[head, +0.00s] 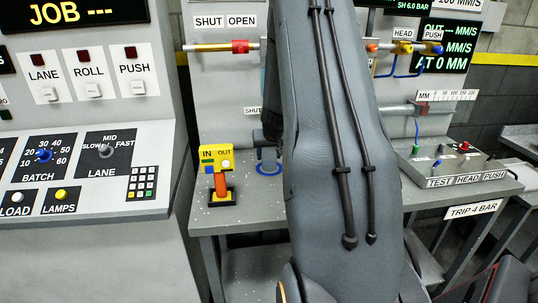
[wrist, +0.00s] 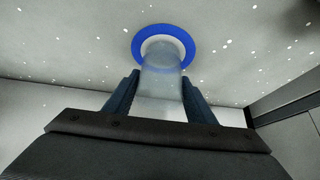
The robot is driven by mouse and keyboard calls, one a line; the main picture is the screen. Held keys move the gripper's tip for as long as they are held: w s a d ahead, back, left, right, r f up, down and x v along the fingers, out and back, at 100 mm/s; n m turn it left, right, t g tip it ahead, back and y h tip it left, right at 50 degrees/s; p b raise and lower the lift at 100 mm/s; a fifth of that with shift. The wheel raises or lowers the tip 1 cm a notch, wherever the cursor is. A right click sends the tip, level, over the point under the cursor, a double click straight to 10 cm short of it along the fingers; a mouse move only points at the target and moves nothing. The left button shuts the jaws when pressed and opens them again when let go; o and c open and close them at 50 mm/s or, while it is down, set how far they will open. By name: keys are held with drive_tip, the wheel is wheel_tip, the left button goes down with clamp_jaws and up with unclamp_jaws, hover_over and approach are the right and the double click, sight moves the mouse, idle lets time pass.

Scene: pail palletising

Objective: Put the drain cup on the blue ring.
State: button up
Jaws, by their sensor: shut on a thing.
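My gripper (wrist: 160,84) is shut on the drain cup (wrist: 162,98), a clear, frosted cylinder between the two dark blue fingers in the wrist view. The blue ring (wrist: 163,28) lies on the speckled grey bench top, with a pale centre. The far end of the cup overlaps the ring's centre in the wrist view; I cannot tell whether it touches the bench. In the head view the blue ring (head: 268,171) shows just left of my arm. The cup is hard to make out there, and my arm hides much of that spot.
A yellow IN/OUT box (head: 217,158) with an orange stem stands on the bench left of the ring. A red-handled SHUT/OPEN valve pipe (head: 240,46) is on the panel above. A TEST/HEAD/PUSH control box (head: 450,165) is at the right.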

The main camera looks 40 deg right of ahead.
drive_tip(key=shift+f, duration=0.15)
drive_tip(key=o, duration=1.1)
drive_tip(key=shift+c, duration=0.2)
